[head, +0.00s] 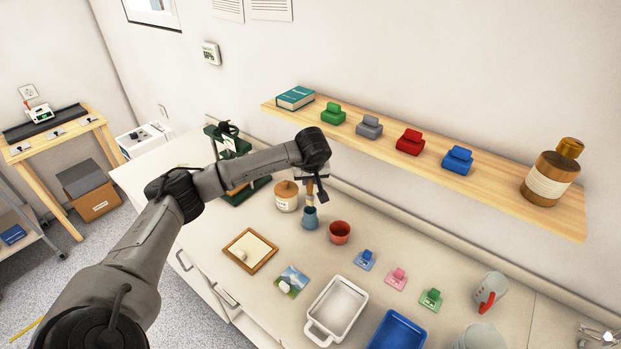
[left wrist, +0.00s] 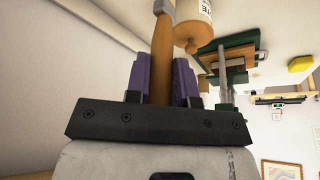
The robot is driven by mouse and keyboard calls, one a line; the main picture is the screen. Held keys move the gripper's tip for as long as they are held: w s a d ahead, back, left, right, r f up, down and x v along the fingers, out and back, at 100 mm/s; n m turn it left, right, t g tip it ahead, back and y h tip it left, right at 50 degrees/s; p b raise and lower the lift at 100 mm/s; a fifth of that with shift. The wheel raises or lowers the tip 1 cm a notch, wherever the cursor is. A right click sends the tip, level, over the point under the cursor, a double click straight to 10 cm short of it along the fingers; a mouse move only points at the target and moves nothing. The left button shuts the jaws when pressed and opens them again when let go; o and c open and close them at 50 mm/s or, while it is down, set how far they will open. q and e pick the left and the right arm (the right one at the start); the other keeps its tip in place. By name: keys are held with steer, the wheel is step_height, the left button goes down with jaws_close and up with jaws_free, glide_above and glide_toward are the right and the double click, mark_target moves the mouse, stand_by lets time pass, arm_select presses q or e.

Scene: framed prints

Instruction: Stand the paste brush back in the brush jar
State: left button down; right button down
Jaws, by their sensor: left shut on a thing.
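My left gripper (head: 311,184) is shut on the wooden handle of the paste brush (head: 310,199), pointing down over the bench. In the left wrist view the brush handle (left wrist: 162,65) runs between the purple fingers (left wrist: 160,80), with a grey ferrule at the top edge; its bristles are out of frame. My right gripper does not show.
A wooden shelf (head: 490,182) overhangs the back. A framed board (head: 250,250), a white tray (head: 337,309) and coloured cards lie in front.

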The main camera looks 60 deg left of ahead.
mark_target(310, 193)
arm_select(q)
steer(key=shift+f+b, duration=0.7)
steer(key=shift+f, duration=0.25)
steer(key=shift+f+b, duration=0.85)
steer(key=shift+f, duration=0.95)
steer(key=shift+f+b, duration=0.4)
steer(key=shift+f, duration=0.5)
steer(key=c, duration=0.9)
jaws_free()
